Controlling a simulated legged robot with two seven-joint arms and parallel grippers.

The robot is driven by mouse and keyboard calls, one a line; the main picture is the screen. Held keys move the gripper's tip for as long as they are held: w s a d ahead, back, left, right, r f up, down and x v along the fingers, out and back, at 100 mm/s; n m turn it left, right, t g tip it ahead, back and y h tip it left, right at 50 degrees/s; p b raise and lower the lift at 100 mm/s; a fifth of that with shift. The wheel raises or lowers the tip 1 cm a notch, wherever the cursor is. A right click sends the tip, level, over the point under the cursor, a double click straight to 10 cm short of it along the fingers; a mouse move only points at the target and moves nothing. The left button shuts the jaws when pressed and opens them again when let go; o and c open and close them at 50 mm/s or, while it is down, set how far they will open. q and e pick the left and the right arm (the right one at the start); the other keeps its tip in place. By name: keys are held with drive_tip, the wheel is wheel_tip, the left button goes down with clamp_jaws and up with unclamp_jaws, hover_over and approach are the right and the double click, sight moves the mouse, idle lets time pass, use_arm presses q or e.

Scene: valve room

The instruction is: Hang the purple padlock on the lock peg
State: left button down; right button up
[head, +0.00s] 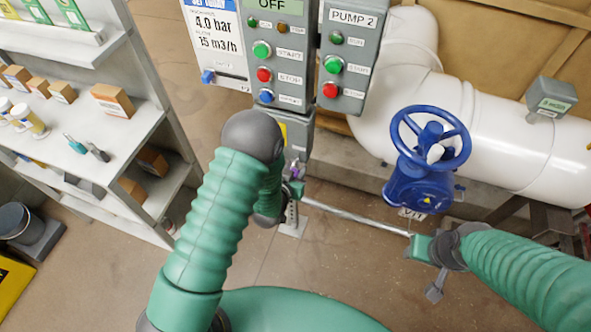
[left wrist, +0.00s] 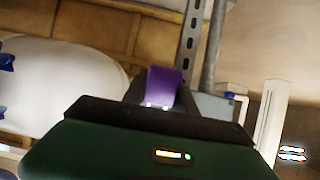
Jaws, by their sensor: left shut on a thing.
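The purple padlock (head: 296,173) shows as a small purple patch at my left gripper (head: 293,184), below the pump control panel. In the left wrist view the purple padlock (left wrist: 163,87) stands up beyond the dark gripper body, held at the fingers. My left gripper is shut on it; my own arm hides part of that area in the head view. I cannot make out the lock peg for certain in either view. My right gripper (head: 435,288) is at the lower right, low over the floor and away from the padlock; its fingers are too small to read.
The grey control panel (head: 346,50) with buttons hangs just above the left gripper, with a lower grey box (head: 299,136) under it. A blue valve wheel (head: 431,139) on a white pipe (head: 515,140) is to the right. A shelf unit (head: 130,132) stands at left.

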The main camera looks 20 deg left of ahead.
use_arm(q)
drive_tip(key=shift+w, duration=0.1)
drive_tip(key=c, duration=1)
unclamp_jaws()
drive_tip(key=shift+o, duration=0.5)
drive_tip(key=shift+r, duration=0.1)
